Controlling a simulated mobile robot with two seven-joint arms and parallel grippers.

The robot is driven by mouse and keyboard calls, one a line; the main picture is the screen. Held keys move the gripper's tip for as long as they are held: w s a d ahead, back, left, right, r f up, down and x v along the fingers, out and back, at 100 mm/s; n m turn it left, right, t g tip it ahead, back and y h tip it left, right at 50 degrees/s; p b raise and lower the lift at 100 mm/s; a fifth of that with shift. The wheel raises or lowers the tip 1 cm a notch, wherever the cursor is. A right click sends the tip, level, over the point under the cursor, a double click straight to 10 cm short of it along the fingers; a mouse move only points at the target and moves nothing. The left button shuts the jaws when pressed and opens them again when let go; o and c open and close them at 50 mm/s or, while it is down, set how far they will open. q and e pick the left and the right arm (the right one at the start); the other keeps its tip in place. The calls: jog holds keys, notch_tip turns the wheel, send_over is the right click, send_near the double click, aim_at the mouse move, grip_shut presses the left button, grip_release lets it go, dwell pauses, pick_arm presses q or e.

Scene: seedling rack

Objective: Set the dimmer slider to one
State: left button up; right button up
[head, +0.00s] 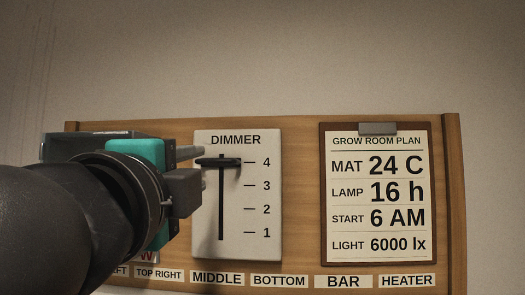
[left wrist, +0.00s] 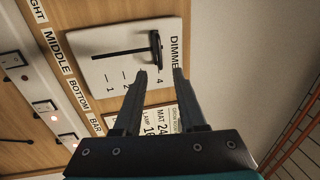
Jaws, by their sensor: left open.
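The dimmer (head: 266,205) is a white plate with a vertical black slot and marks from 4 at the top to 1 at the bottom. Its black slider knob (head: 228,162) sits at the top of the slot, level with 4. My left gripper (head: 196,167) is open, with its fingers just left of the knob in the head view. In the left wrist view the fingertips (left wrist: 160,74) point towards the knob (left wrist: 156,50), which shows just beyond them. No grip on the knob is visible. My right gripper is not in view.
A clipboard with the grow room plan (head: 378,262) hangs right of the dimmer on the wooden board (head: 300,190). A row of labels (head: 280,281) runs below. The left wrist view shows switches with red lights (left wrist: 50,107) and a wire rack (left wrist: 297,130).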

aim_at(214, 162)
pick_arm(q)
jog(key=w+p, duration=0.1)
jog(key=w, duration=0.2)
jog(key=w+r+p, duration=0.1)
jog(key=w+p, duration=0.1)
jog(key=w, duration=0.2)
jog(key=w+p, duration=0.2)
jog(key=w, duration=0.1)
jog(key=shift+w+d+r, duration=0.1)
jog(key=shift+w+r, duration=0.2)
jog(key=shift+r, duration=0.05)
grip_shut()
dwell(1.1)
